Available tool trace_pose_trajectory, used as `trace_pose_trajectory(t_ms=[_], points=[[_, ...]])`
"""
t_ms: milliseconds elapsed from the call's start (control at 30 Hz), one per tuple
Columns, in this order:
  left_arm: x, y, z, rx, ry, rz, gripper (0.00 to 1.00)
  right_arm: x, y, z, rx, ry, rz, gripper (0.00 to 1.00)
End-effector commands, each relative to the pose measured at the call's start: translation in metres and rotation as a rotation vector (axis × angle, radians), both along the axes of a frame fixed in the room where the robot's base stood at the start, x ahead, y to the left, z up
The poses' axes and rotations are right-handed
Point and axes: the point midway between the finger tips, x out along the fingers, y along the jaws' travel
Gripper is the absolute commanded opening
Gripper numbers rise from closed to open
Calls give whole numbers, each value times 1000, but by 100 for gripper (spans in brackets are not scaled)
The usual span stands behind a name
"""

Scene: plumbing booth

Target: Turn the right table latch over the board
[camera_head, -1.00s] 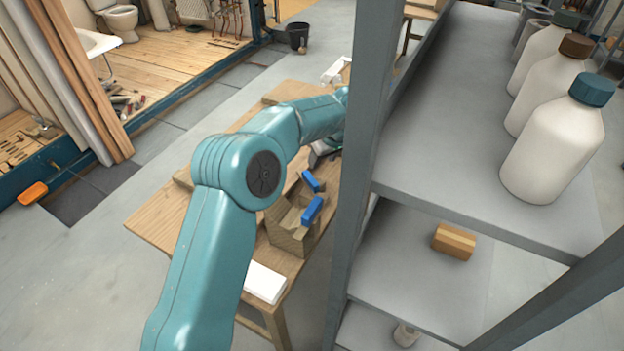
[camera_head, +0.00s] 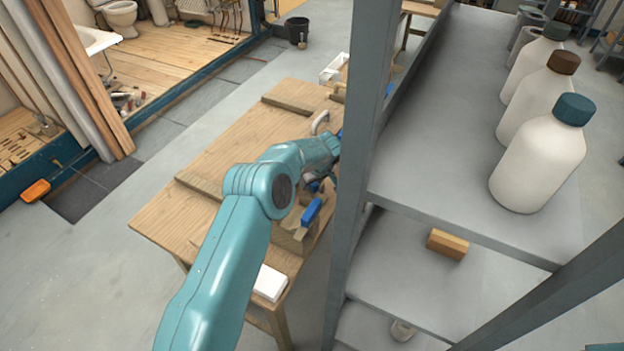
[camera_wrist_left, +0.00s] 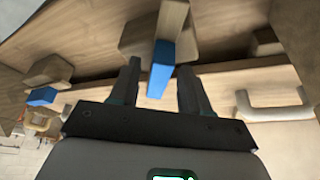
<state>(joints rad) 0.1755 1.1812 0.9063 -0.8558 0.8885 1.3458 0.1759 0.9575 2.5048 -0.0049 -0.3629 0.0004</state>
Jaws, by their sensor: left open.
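A blue latch (camera_wrist_left: 161,68) on a wooden block (camera_wrist_left: 165,28) stands between the two spread fingertips of my left gripper (camera_wrist_left: 159,78) in the wrist view. I cannot tell whether the fingers touch it. A second blue latch (camera_wrist_left: 42,96) sits on another wooden block at the left. A long wooden board (camera_wrist_left: 235,84) crosses behind the fingers. In the head view a blue latch (camera_head: 311,212) shows on the near part of the wooden table (camera_head: 165,215); my left arm and the shelf post hide much of the gripper area. My right gripper is out of view.
A pale curved handle (camera_wrist_left: 275,112) lies right of the gripper in the wrist view. In the head view a grey shelf (camera_head: 420,130) with white bottles (camera_head: 540,160) stands close on the right. A white block (camera_head: 270,282) is at the table's near corner. The table's left part is mostly clear.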

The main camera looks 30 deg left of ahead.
Motion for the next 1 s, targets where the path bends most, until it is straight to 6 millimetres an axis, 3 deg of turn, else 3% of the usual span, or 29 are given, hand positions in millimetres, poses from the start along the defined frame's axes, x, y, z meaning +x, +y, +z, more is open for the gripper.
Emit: trace_pose_trajectory(t_ms=[67, 200, 367, 467, 800, 1000], points=[[0, 0, 0, 0, 0, 0, 47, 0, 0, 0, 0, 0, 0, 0], [0, 0, 0, 0, 0, 0, 1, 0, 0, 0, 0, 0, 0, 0], [0, 0, 0, 0, 0, 2, 0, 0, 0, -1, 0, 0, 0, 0], [1, 0, -4, 1, -2, 21, 0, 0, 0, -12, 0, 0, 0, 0], [2, 0, -9, 1, -7, 277, 0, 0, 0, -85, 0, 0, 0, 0], [1, 1, 2, 1, -2, 417, 0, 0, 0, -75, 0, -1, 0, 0]])
